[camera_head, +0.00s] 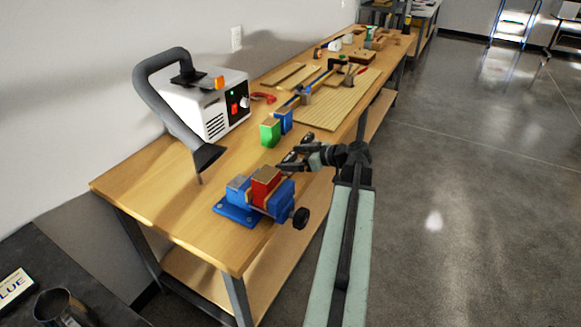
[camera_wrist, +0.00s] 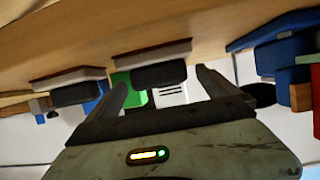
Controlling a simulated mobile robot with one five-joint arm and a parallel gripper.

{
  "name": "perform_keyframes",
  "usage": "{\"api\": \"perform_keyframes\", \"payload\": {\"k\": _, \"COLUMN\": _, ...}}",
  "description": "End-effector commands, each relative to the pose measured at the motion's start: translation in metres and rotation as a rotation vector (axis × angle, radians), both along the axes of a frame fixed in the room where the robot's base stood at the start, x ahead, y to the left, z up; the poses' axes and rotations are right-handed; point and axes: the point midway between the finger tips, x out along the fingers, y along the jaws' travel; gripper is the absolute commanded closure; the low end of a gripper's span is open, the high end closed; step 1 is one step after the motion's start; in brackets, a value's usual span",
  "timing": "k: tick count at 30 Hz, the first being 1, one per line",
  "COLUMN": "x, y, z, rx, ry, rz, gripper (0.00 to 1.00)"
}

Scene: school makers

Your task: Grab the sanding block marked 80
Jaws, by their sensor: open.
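Two sanding blocks with dark rounded tops on flat bases sit near the bench's front edge. In the wrist view, where the scene appears upside down, the nearer sanding block (camera_wrist: 155,73) is between and beyond the fingertips. The farther sanding block (camera_wrist: 74,93) is to the left, outside the fingers. I can read no number on either. My gripper (camera_wrist: 160,80) is open, with nothing visible held. In the head view, my gripper (camera_head: 296,162) is low at the bench edge, overlapping the small dark blocks, so contact cannot be told.
A blue vise (camera_head: 236,214) holding a red block (camera_head: 264,186) stands near my gripper. A green block (camera_head: 270,132) and a blue block (camera_head: 284,120) stand behind. A white machine (camera_head: 207,108) with a hose is by the wall. The floor at right is clear.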

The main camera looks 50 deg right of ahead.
Motion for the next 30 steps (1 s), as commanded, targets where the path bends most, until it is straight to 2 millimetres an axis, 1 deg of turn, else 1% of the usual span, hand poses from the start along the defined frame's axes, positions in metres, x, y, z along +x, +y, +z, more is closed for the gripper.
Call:
{"api": "perform_keyframes", "payload": {"k": 1, "x": 0.008, "y": 0.001, "z": -0.006, "rx": 0.0, "ry": 0.0, "rz": 0.002, "gripper": 0.02}}
{"api": "perform_keyframes", "payload": {"k": 3, "x": 0.013, "y": 0.003, "z": -0.007, "rx": -0.001, "ry": 0.0, "rz": 0.0, "gripper": 0.02}}
{"api": "perform_keyframes", "payload": {"k": 8, "x": 0.012, "y": 0.002, "z": -0.005, "rx": 0.0, "ry": 0.0, "rz": -0.001, "gripper": 0.02}}
{"api": "perform_keyframes", "payload": {"k": 9, "x": 0.012, "y": 0.002, "z": -0.005, "rx": 0.0, "ry": 0.0, "rz": -0.001, "gripper": 0.07}}
{"api": "perform_keyframes", "payload": {"k": 11, "x": 0.012, "y": 0.002, "z": -0.005, "rx": 0.0, "ry": 0.0, "rz": -0.001, "gripper": 0.24}}
{"api": "perform_keyframes", "payload": {"k": 12, "x": 0.012, "y": 0.002, "z": -0.005, "rx": 0.0, "ry": 0.0, "rz": -0.001, "gripper": 0.35}}
{"api": "perform_keyframes", "payload": {"k": 14, "x": 0.012, "y": 0.002, "z": -0.005, "rx": 0.0, "ry": 0.0, "rz": -0.001, "gripper": 0.52}}
{"api": "perform_keyframes", "payload": {"k": 15, "x": 0.012, "y": 0.002, "z": -0.005, "rx": 0.0, "ry": 0.0, "rz": -0.001, "gripper": 0.63}}
{"api": "perform_keyframes", "payload": {"k": 16, "x": 0.012, "y": 0.002, "z": -0.005, "rx": 0.0, "ry": 0.0, "rz": -0.001, "gripper": 0.71}}
{"api": "perform_keyframes", "payload": {"k": 17, "x": 0.012, "y": 0.002, "z": -0.005, "rx": 0.0, "ry": -0.001, "rz": -0.001, "gripper": 0.73}}
{"api": "perform_keyframes", "payload": {"k": 25, "x": 0.011, "y": 0.002, "z": -0.002, "rx": 0.0, "ry": -0.001, "rz": -0.002, "gripper": 0.73}}
{"api": "perform_keyframes", "payload": {"k": 30, "x": 0.011, "y": 0.001, "z": 0.013, "rx": 0.0, "ry": -0.001, "rz": -0.002, "gripper": 0.73}}
